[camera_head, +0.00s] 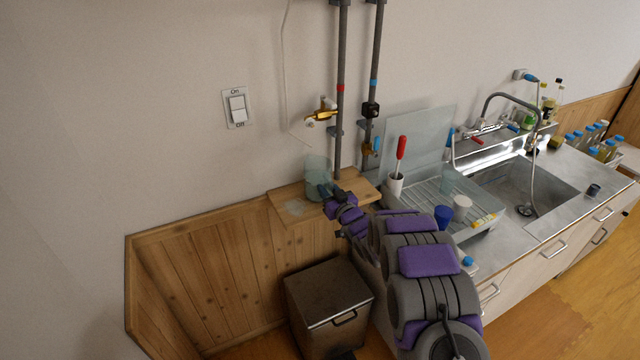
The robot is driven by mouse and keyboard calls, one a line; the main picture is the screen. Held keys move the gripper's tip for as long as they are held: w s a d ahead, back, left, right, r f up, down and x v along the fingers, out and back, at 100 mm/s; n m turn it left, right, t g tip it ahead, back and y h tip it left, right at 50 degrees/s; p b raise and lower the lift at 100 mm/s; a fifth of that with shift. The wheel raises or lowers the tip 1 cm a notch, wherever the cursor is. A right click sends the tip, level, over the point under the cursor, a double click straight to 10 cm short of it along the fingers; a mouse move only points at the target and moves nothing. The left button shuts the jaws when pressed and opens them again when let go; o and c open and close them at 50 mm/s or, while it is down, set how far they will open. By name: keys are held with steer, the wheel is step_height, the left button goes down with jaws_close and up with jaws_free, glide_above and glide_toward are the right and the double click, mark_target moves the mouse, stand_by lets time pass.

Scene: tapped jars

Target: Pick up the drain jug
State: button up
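A translucent bluish glass jug (316,170) stands upright at the wall on a small wooden shelf (280,197); I take it to be the drain jug. My arm reaches up from the lower right, and my gripper (328,190) is at the jug's lower right side. The gripper overlaps the jug in this view. I cannot tell whether its fingers touch the jug or how far apart they are. The jug's lower right part is hidden behind the gripper.
A brass tap (322,113) juts from a pipe above the jug. A brown bin (328,298) stands below the shelf. To the right are a draining tray (480,228) with cups, a white holder (395,184) with a red-handled tool, and a sink (525,190).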

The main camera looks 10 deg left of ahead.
jaws_close()
steer(key=shift+r, duration=0.15)
stand_by(0.6)
